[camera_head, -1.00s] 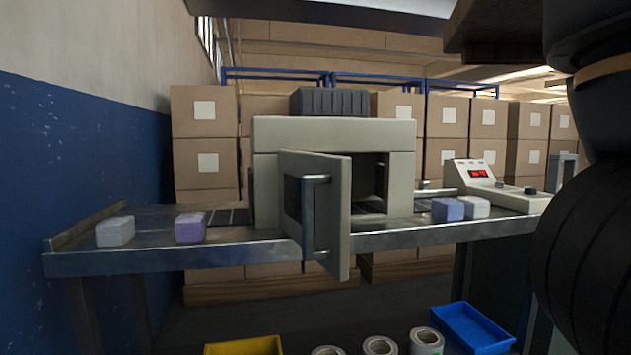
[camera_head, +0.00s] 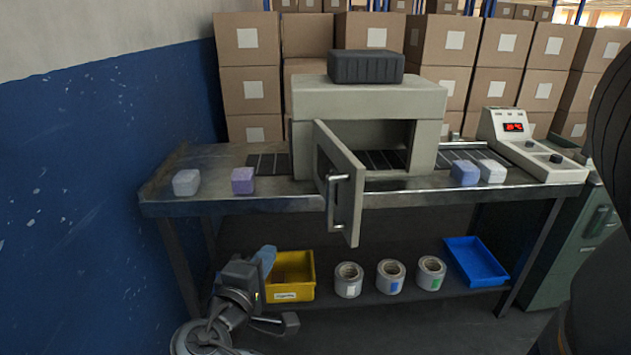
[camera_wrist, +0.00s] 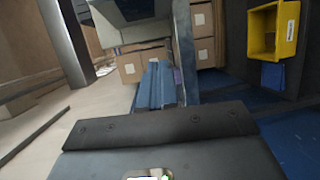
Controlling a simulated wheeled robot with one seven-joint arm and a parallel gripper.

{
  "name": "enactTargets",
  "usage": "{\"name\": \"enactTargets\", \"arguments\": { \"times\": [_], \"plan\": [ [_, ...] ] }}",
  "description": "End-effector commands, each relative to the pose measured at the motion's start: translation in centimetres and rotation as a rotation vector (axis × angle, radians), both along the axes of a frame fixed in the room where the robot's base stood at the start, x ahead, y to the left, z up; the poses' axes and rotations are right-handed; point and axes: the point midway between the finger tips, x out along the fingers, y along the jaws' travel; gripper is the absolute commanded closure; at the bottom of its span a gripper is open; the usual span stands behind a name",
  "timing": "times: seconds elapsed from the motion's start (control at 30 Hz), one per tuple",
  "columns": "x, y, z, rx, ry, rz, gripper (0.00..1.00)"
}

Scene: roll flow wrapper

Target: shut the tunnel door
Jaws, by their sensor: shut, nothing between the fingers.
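The tunnel (camera_head: 372,100) is a pale box across the conveyor table. Its door (camera_head: 341,180) is hinged at the left of the opening and stands well open, swung out past the table's front edge. A metal bar handle (camera_head: 331,200) is on the door's outer face. The tunnel opening (camera_head: 385,140) shows dark belt slats inside. My gripper (camera_head: 267,253) is low in front of the table, below and left of the door and apart from it. Its blue fingers, also in the wrist view (camera_wrist: 160,75), are shut and empty.
A yellow bin (camera_head: 297,280) is close beside my gripper on the lower shelf. Several label rolls (camera_head: 390,277) and a blue tray (camera_head: 474,262) are to its right. Small blocks (camera_head: 243,180) lie on the table (camera_head: 222,207). A control box (camera_head: 514,128) stands at the right.

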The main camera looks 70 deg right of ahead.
Motion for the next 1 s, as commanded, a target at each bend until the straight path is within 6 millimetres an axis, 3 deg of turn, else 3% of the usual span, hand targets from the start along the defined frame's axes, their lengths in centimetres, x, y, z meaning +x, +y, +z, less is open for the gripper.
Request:
{"name": "enactTargets", "arguments": {
  "times": [0.03, 0.1, 0.23, 0.47, 0.9, 1.0],
  "plan": [
    [0.3, -0.6, 3.6, -0.038, -0.008, -0.066, 1.0],
    [0.3, -1.0, 6.0, -0.076, -0.011, -0.143, 1.0],
    [0.1, -1.3, 8.5, -0.118, -0.021, -0.231, 1.0],
    [-0.4, -3.0, 9.1, -0.129, -0.022, -0.261, 1.0],
    [-2.1, -11.2, 9.1, -0.127, -0.023, -0.26, 1.0],
    [-3.4, -12.1, 9.1, -0.126, -0.022, -0.257, 1.0]
  ]
}}
